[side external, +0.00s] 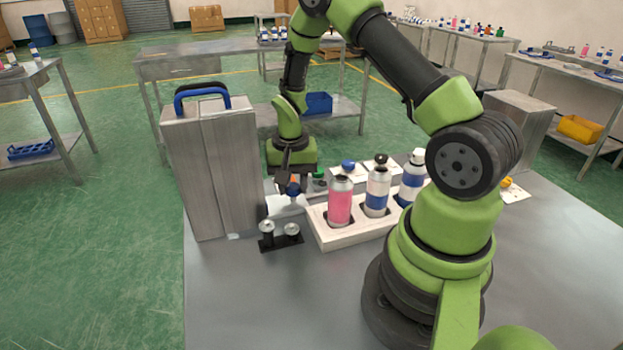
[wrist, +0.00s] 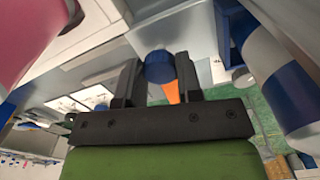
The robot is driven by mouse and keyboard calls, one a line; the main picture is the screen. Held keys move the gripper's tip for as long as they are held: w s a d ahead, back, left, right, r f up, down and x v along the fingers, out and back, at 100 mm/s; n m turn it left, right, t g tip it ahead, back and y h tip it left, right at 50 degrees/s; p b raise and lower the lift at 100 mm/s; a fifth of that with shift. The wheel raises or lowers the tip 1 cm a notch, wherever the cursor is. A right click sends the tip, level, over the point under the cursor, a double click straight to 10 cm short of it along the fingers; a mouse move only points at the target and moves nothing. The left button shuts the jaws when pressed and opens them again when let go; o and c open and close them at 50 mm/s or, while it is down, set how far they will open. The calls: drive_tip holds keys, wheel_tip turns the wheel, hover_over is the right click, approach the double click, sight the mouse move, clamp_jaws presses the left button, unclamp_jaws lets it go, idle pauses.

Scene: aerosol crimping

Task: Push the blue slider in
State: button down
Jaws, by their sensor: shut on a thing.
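The blue slider knob (wrist: 159,66) sits between the two dark fingers of my gripper (wrist: 158,82) in the wrist view. An orange part (wrist: 172,92) shows just beside it. In the side view my gripper (side external: 291,184) points down and is shut on the blue knob (side external: 293,190), above a white base (side external: 288,206) at the right side of the grey metal machine (side external: 212,165). The fingers partly hide the knob there. How far in the slider sits cannot be told.
A white rack (side external: 330,238) stands close to the right, holding a pink bottle (side external: 340,207) and two white-and-blue bottles (side external: 377,196). A black holder (side external: 281,242) with two metal pieces is in front. The machine has a blue handle (side external: 202,92). The table's front is clear.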

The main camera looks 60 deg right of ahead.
drive_tip(key=shift+w+a, duration=0.25)
drive_tip(key=shift+w, duration=0.05)
drive_tip(key=c, duration=0.8)
unclamp_jaws()
drive_tip(key=shift+r, duration=0.1)
wheel_tip(320, 180, up, 10)
drive_tip(key=shift+f, duration=0.1)
